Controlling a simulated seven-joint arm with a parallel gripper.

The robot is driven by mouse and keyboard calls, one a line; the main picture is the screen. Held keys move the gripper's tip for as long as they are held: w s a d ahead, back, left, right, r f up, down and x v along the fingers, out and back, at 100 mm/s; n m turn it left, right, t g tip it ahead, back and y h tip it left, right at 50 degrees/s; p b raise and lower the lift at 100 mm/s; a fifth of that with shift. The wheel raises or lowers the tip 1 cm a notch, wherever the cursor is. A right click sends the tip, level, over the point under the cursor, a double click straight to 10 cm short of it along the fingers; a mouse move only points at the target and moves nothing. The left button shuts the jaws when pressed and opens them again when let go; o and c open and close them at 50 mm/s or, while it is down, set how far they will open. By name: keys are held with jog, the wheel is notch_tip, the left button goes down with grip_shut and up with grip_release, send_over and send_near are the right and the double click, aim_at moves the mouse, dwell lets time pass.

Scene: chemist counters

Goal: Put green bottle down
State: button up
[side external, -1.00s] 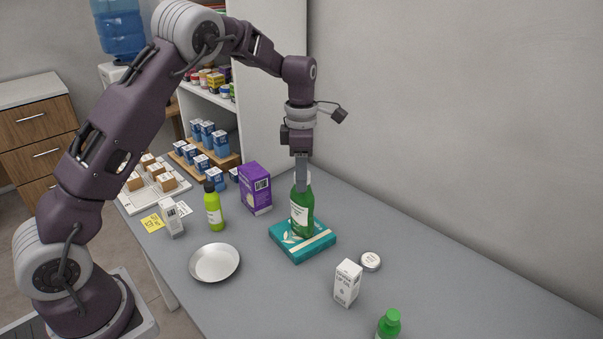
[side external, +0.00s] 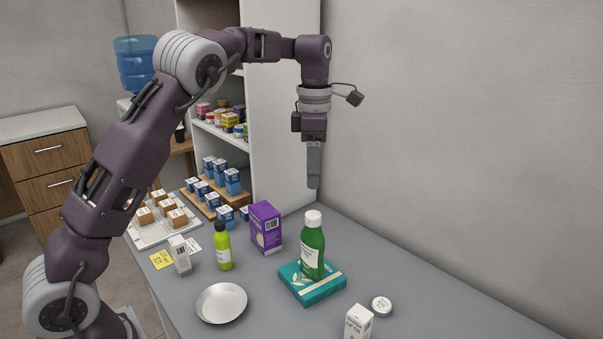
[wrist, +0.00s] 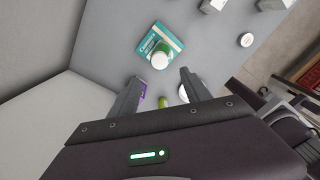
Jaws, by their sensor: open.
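The green bottle (side external: 313,251) with a white cap stands upright on a teal box (side external: 317,291) on the grey counter. In the wrist view the bottle's white cap (wrist: 160,60) shows from above, over the teal box (wrist: 148,38). My gripper (side external: 314,185) is up in the air above the bottle, clear of it and empty. In the wrist view its two fingers (wrist: 158,78) are spread apart.
A purple box (side external: 265,228) and a yellow-green bottle (side external: 223,247) stand to the left. A metal dish (side external: 221,303) lies in front. A small round tin (side external: 381,306) and a white carton (side external: 357,325) are at the right. A wall rises behind the counter.

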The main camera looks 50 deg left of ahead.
jog(key=s+d+r+m+t+h, duration=0.1)
jog(key=s+d+r+m+t, duration=0.1)
jog(key=s+r+m, duration=0.45)
jog(key=s+d+r+m+t, duration=0.1)
jog(key=s+d+r+m, duration=0.2)
jog(key=s+m, duration=0.55)
jog(key=s+d+f+m+t, duration=0.1)
jog(key=s+f+m, duration=0.1)
jog(key=s+m, duration=0.2)
jog(key=s+f+m, duration=0.2)
jog(key=s+m, duration=0.2)
jog(key=s, duration=0.4)
jog(key=s+d+f+m+t+y, duration=0.1)
jog(key=s+f+m, duration=0.2)
jog(key=s+m, duration=0.1)
jog(key=shift+s+d+t, duration=0.3)
jog(key=shift+s+d, duration=0.05)
jog(key=shift+s, duration=0.55)
